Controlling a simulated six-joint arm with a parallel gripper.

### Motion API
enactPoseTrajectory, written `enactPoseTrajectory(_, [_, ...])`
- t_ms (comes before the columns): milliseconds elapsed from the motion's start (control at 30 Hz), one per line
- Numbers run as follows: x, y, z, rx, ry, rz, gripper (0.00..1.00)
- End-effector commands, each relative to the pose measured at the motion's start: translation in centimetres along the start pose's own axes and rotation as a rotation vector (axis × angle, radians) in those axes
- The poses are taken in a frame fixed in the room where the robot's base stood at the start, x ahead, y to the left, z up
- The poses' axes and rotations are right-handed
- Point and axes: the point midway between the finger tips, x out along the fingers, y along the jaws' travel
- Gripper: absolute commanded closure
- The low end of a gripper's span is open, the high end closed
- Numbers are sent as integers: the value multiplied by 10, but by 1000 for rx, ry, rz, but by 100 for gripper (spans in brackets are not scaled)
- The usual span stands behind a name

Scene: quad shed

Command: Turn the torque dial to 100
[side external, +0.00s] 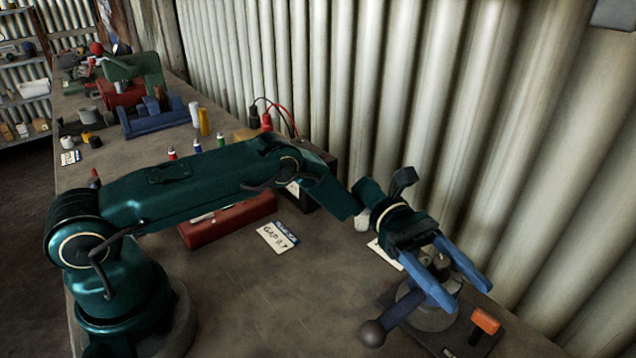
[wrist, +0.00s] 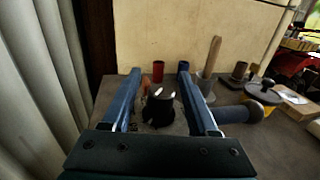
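A round grey device (side external: 432,318) stands on a dark base plate at the bench's right end. It has a dark handle with a ball end (side external: 373,333) pointing to the lower left. My gripper (side external: 470,296) is above this device, its two blue fingers apart and angled down. In the wrist view, a dark round part with white marks (wrist: 162,112) shows between the fingers (wrist: 160,80), with clear gaps on both sides. The handle (wrist: 236,113) lies right of the right finger. I cannot read any torque scale, and the fingers partly hide the device.
An orange-topped lever (side external: 486,320) stands close right of the device. A "GAP 0.7" card (side external: 278,238) and a red toolbox (side external: 228,220) lie on the bench. A black box with red and black clamps (side external: 267,121) stands by the corrugated wall (side external: 400,90). The front bench is clear.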

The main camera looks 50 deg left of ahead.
Motion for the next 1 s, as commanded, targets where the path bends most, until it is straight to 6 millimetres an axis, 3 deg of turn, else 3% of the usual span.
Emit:
enactPoseTrajectory(167, [-3, 0, 0, -1, 0, 1, 40])
enactPoseTrajectory(600, [-50, 0, 0, 0, 0, 1, 40])
enactPoseTrajectory(1000, [-51, 0, 3, 0, 0, 0, 40])
